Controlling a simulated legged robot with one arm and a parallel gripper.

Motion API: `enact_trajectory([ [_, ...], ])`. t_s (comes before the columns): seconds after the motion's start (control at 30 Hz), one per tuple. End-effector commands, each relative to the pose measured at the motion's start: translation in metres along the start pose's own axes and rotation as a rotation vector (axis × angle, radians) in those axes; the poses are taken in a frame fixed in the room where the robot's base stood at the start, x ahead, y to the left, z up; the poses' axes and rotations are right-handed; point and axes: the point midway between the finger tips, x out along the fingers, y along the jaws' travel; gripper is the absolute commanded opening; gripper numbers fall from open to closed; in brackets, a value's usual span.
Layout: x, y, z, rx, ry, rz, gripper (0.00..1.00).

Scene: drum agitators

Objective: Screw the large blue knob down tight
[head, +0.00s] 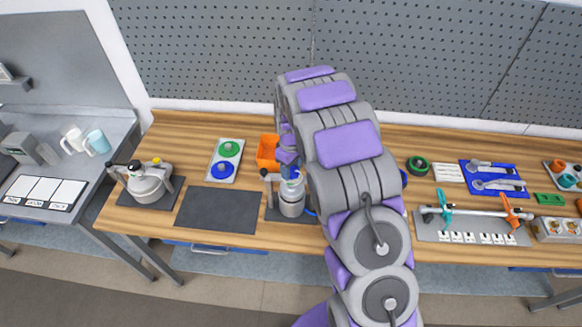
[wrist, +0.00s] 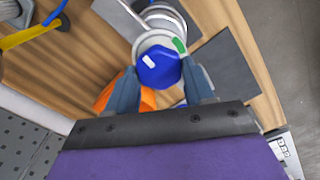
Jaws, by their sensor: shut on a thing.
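The large blue knob (wrist: 158,68), with a white mark on it, sits at the top of a silver-grey drum in the wrist view. A green mark shows beside it on the drum's rim. My gripper (wrist: 160,78) has one finger on each side of the knob and is shut on it. In the head view, my gripper (head: 289,158) points down over the drum (head: 292,200), which stands on a dark mat. A bit of blue shows between gripper and drum. My arm hides the drum's right side. I cannot tell how tight the knob is.
An orange bin (head: 267,151) stands just behind the drum. To the left are a bare dark mat (head: 218,209), a light tray (head: 212,176) with a green and a blue disc, and another drum (head: 149,184). Tools and clamps lie right of my arm. A pegboard wall stands behind.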

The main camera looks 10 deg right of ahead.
Motion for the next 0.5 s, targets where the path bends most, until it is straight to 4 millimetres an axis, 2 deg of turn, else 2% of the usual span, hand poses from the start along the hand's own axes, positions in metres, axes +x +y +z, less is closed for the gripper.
enact_trajectory([
  [0.27,0.0007,0.001,-0.0003,0.139,0.002,0.002,0.22],
  [0.5,0.0007,0.0018,-0.0005,0.353,0.004,0.003,0.22],
])
